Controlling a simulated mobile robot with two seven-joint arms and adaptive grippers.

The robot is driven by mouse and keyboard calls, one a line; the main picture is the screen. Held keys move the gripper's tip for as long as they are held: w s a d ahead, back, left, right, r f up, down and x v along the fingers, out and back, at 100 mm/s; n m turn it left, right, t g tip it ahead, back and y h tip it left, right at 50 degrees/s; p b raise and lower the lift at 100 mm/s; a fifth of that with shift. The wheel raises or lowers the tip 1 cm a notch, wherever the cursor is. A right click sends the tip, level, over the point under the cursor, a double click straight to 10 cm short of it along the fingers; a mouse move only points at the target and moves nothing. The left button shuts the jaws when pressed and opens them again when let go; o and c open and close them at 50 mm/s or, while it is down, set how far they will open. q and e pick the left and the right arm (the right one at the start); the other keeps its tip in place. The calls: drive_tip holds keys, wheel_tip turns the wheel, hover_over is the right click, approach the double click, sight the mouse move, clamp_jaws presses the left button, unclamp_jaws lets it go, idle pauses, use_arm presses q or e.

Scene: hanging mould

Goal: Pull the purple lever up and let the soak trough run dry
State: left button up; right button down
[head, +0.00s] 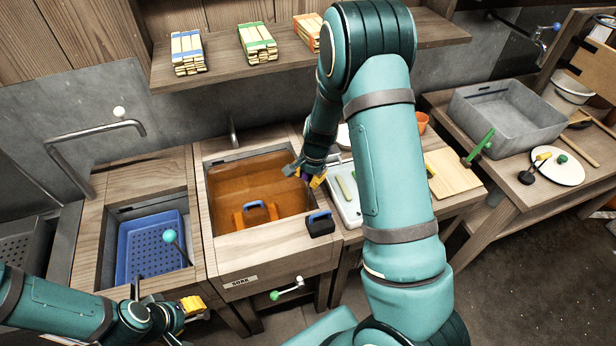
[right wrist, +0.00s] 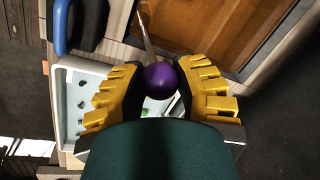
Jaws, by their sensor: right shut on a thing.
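The purple lever's ball knob (right wrist: 160,80) sits between the yellow fingers of my right gripper (right wrist: 158,90), which is shut on it. A thin pale rod runs from the knob toward the trough's edge. In the head view my right gripper (head: 313,179) is at the right rim of the soak trough, and the knob is mostly hidden. The soak trough (head: 285,255) has a wooden surround with a SOAK label and holds brown-orange liquid (head: 250,180). My left gripper (head: 192,306) is low at the left, in front of the neighbouring basin; its finger opening is unclear.
An orange float-like tool with a blue handle (head: 256,208) is in the trough. A dark blue-handled block (head: 320,225) sits on its front right corner. A green-knobbed crank (head: 287,290) is on the front. A blue perforated basket (head: 150,245) stands left; a white tray (head: 345,208) lies right.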

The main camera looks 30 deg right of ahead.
drive_tip(key=shift+r+p, duration=0.35)
drive_tip(key=shift+r, duration=0.55)
use_arm(q)
drive_tip(key=shift+r, duration=0.75)
use_arm(e)
drive_tip(key=shift+w, duration=0.15)
drive_tip(key=c, duration=0.6)
unclamp_jaws()
wheel_tip(320, 180, up, 12)
drive_tip(key=s, duration=0.2)
drive_tip(key=shift+s+d+f, duration=0.15)
drive_tip(key=shift+s+d, duration=0.05)
drive_tip(key=shift+d, duration=0.2)
